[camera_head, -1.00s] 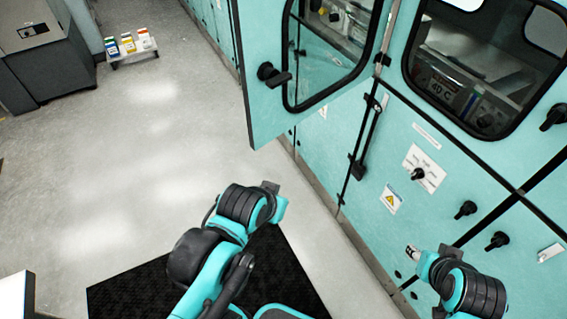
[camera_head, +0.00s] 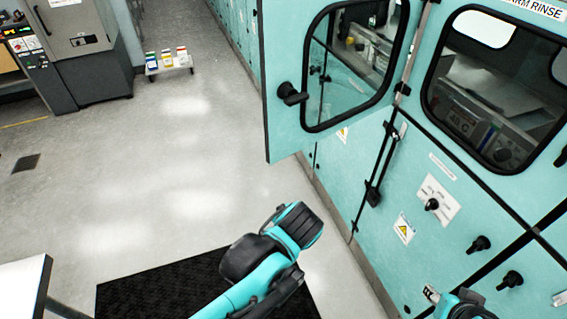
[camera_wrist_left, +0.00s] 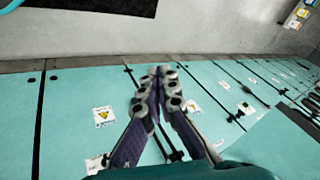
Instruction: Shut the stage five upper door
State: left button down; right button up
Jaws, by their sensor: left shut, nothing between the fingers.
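The teal upper door (camera_head: 283,140) with a dark-framed window stands swung open, out from the cabinet front. Its black handle (camera_head: 292,95) is near its left edge, and its right edge is at the cabinet. I cannot read a stage number on it. My left arm's wrist is below the door in the head view, with the fingers hidden there. In the left wrist view my left gripper (camera_wrist_left: 158,88) is shut and empty, with lower cabinet panels behind it. The end of my right arm (camera_head: 432,294) shows at the lower right, its fingers unclear.
The teal cabinet wall (camera_head: 385,240) with knobs, latches and a closed windowed door (camera_head: 440,135) runs along the right. A black mat (camera_head: 135,295) lies on the floor. A low cart (camera_head: 168,68) with colored boxes and a grey machine (camera_head: 85,60) stand at the back. Open floor lies left.

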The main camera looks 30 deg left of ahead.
pick_arm(q)
jog(key=w+a+m+y, duration=0.1)
jog(key=w+y, duration=0.1)
jog(key=y, duration=0.1)
jog(key=m+t+y, duration=0.1)
jog(key=t+y, duration=0.1)
jog(key=y, duration=0.8)
send_near(277, 156)
jog(key=b+x, duration=0.2)
jog(key=x, duration=0.3)
jog(key=shift+s+a+b, duration=0.1)
jog(key=shift+a+b, duration=0.2)
jog(key=shift+w+a, duration=0.35)
jog(key=shift+a, duration=0.25)
